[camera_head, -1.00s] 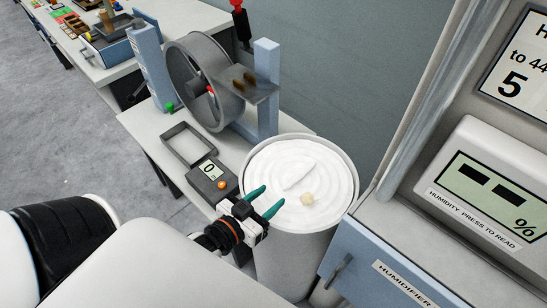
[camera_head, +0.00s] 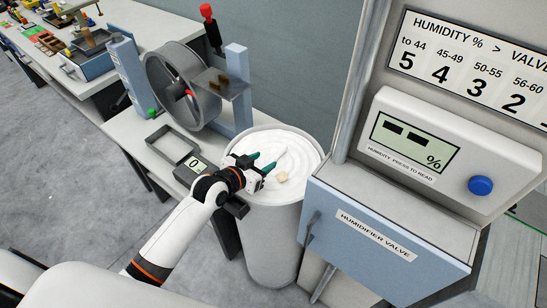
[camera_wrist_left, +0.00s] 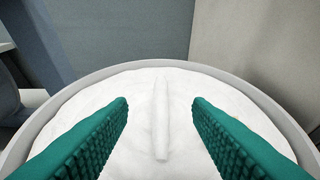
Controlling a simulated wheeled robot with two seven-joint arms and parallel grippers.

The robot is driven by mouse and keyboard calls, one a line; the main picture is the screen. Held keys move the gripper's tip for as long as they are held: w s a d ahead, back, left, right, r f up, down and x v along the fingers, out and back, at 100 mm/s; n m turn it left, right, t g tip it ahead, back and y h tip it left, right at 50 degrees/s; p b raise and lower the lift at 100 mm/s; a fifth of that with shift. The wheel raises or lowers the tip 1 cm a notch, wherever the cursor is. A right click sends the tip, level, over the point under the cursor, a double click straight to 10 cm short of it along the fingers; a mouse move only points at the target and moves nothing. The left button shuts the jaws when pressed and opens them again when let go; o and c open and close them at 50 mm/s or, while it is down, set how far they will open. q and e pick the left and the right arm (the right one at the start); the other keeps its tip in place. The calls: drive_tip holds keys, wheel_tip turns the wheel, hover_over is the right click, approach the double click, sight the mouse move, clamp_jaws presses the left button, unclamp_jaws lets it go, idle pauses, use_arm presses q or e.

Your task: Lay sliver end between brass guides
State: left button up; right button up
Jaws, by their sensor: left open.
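The white sliver can (camera_head: 268,222) is full of coiled sliver. The sliver end (camera_wrist_left: 161,125) is a raised white strand on top of the coils; it lies between the fingers in the left wrist view, with clear space on both sides. In the head view it shows partly beside the fingers (camera_head: 281,158). My left gripper (camera_head: 266,161) is open over the can, green fingers apart and empty. The brass guides (camera_head: 218,82) are two small blocks on a grey plate beside the drum, up and left of the can. My right gripper is out of view.
A grey drum (camera_head: 172,90) stands on the bench behind. A display box (camera_head: 194,168) and an empty tray (camera_head: 172,146) lie left of the can. The humidifier cabinet (camera_head: 385,235) with a blue button (camera_head: 481,185) stands close on the right. A tan piece (camera_head: 282,177) lies on the coils.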

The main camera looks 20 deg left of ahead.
sight(273, 158)
use_arm(q)
drive_tip(key=shift+w+d+f, duration=0.15)
drive_tip(key=shift+w+f, duration=0.05)
drive_tip(key=shift+w, duration=0.1)
drive_tip(key=x, duration=0.2)
drive_tip(key=p+x, duration=0.1)
drive_tip(key=x, duration=0.1)
drive_tip(key=shift+f, duration=0.4)
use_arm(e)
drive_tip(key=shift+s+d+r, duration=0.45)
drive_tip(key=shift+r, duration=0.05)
use_arm(q)
clamp_jaws()
wheel_tip(273, 158, up, 10)
drive_tip(key=s+a+r+n+y+b, duration=0.1)
drive_tip(key=s+r+n+y, duration=0.3)
drive_tip(key=s, duration=0.9)
wheel_tip(273, 158, up, 2)
drive_tip(key=shift+a+r+t+y+b, duration=0.2)
drive_tip(key=shift+a+t+y+b, duration=0.15)
drive_tip(key=shift+b, duration=0.3)
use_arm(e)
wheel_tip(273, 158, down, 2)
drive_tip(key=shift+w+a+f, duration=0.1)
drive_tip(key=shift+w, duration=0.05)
